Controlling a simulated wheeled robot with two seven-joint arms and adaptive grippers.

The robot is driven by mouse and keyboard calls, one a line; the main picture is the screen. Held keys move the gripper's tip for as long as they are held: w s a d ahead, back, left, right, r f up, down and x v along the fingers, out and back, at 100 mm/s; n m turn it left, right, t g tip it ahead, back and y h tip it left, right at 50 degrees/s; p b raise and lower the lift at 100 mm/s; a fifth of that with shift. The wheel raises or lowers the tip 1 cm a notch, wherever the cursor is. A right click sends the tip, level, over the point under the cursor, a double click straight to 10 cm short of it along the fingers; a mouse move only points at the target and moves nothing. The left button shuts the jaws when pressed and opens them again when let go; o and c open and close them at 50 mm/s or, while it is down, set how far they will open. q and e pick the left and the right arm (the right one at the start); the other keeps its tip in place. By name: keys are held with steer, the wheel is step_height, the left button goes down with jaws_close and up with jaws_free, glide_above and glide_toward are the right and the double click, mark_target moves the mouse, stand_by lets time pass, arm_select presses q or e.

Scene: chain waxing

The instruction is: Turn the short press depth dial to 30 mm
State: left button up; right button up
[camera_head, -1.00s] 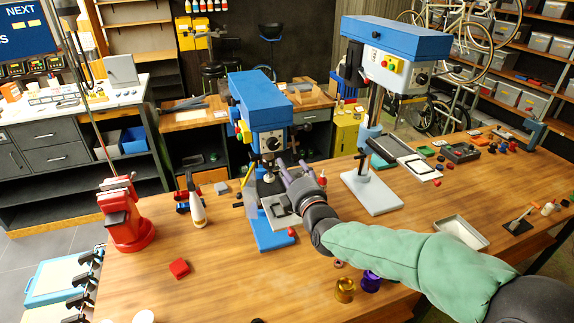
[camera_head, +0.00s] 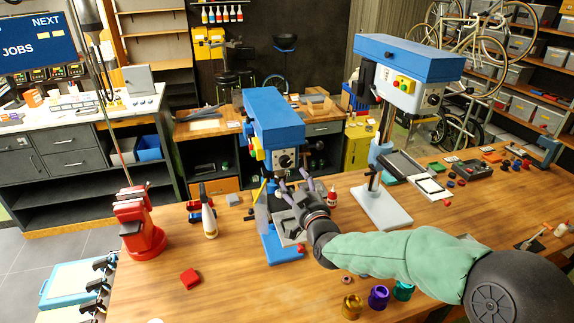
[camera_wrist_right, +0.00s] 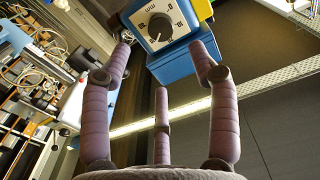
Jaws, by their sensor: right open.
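The short press (camera_head: 272,118) is the blue-headed one standing left of the taller press. Its depth dial (camera_head: 285,161), a dark knob on a pale plate, is on the head's front face. My right gripper (camera_head: 297,183) is in front of and just below the dial. Its three purple fingers (camera_wrist_right: 160,88) are spread open and empty, apart from the dial. My left gripper is in no view.
The taller press (camera_head: 408,75) stands right of the short one. A red vise (camera_head: 140,225) and red block (camera_head: 190,278) are to the left. Gold (camera_head: 352,306), purple (camera_head: 378,297) and teal cups sit below my right forearm. The front left tabletop is mostly clear.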

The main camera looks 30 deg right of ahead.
mark_target(286, 165)
steer(key=p+x, duration=0.2)
steer(key=x, duration=0.8)
steer(key=shift+a, duration=0.1)
steer(key=shift+c, duration=0.2)
steer(key=c, duration=1.1)
steer(key=shift+f+b, duration=0.25)
steer(key=shift+b, duration=0.35)
steer(key=shift+m+b, duration=0.7)
steer(key=shift+b, duration=0.15)
